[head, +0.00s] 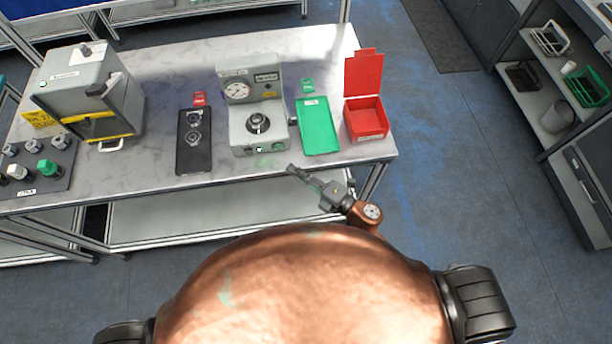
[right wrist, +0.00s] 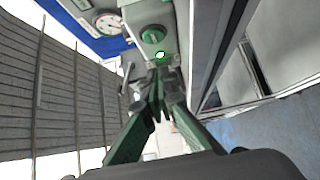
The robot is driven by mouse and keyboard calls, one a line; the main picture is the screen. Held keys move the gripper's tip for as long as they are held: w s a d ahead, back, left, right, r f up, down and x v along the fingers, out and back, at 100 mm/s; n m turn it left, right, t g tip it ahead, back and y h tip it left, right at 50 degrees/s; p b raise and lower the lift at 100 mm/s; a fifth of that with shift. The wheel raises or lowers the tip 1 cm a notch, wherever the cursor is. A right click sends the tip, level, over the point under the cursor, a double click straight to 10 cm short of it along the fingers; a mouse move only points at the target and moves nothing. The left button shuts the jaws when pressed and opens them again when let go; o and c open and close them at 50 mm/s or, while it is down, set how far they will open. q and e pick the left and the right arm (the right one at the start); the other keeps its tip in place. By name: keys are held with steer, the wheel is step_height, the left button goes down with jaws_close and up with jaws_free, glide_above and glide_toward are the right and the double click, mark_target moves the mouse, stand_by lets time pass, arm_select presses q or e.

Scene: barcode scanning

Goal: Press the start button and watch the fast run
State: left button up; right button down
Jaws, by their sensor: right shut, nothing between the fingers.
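A grey tester (head: 257,127) with a round gauge and a dark dial stands at the front middle of the table. A small light spot, which may be the start button (head: 259,150), shows low on its front face. In the right wrist view a glowing white-green button (right wrist: 160,55) sits just beyond the fingertips, below a round green knob. My right gripper (head: 291,169) is shut and empty, at the table's front edge, right of and in front of the tester. It also shows in the right wrist view (right wrist: 157,88). I cannot tell if it touches the button. My left gripper is out of view.
A black tray (head: 181,165) lies left of the tester; a green tray (head: 319,128) and open red box (head: 366,122) are on its right. A grey cabinet-like machine (head: 77,95) and a dark rack (head: 60,178) with several parts stand further left.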

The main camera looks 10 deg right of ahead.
mark_target(275, 149)
steer(key=x, duration=0.3)
steer(key=shift+w+a+r, duration=0.1)
steer(key=shift+w+a, duration=0.05)
steer(key=shift+w, duration=1.9)
